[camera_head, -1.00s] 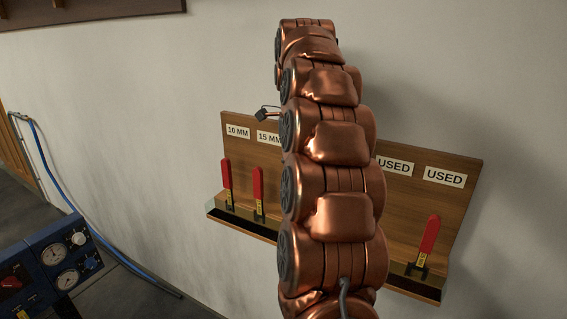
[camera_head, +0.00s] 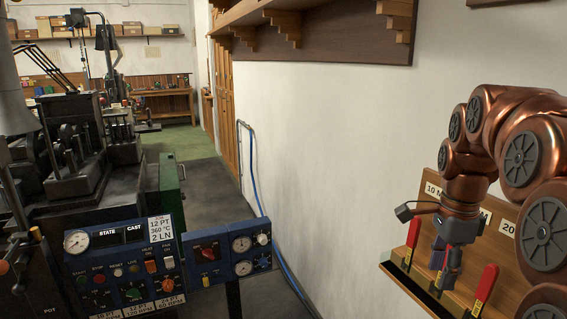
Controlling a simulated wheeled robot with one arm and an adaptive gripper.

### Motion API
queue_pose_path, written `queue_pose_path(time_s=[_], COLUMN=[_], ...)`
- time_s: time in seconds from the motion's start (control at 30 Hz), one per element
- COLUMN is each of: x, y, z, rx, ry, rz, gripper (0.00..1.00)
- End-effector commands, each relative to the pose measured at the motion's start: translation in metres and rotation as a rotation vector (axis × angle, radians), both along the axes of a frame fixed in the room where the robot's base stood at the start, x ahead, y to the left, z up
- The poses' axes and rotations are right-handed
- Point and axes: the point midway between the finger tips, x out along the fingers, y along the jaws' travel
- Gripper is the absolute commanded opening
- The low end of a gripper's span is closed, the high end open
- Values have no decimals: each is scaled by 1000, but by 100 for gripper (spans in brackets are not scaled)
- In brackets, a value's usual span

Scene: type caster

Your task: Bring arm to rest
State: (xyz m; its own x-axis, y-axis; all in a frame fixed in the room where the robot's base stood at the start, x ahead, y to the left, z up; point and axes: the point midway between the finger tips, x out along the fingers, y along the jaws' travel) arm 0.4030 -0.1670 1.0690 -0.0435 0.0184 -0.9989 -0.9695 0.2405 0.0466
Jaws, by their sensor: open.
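My arm (camera_head: 541,140) shows in copper at the right of the head view, arched over and bent downward at its end. A red-handled tool (camera_head: 413,240) stands in the rack just left of the gripper. Another red-handled tool (camera_head: 485,284) stands to its right. I cannot tell whether the gripper touches the rack. My arm hides much of the rack's right part.
The wooden rack (camera_head: 478,248) has size labels and a dark front ledge. A blue control panel (camera_head: 125,270) with gauges stands lower left, beside a dark machine (camera_head: 90,160). A blue hose (camera_head: 262,200) runs down the wall. Clear floor (camera_head: 205,190) lies between machine and wall.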

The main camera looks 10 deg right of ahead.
Motion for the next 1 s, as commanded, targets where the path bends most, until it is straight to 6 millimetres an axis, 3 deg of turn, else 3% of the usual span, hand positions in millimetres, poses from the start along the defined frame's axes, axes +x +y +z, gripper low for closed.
queue_pose_path(time_s=[0.03,0.2,0.5,0.8,1.0], x=[-10,-39,-108,-184,-209], y=[17,63,125,160,167], z=[2,-7,-30,-60,-73], rx=[6,28,79,142,166], ry=[10,23,43,63,66], rz=[104,462,1068,1601,1779], gripper=[46,46,46,46,46])
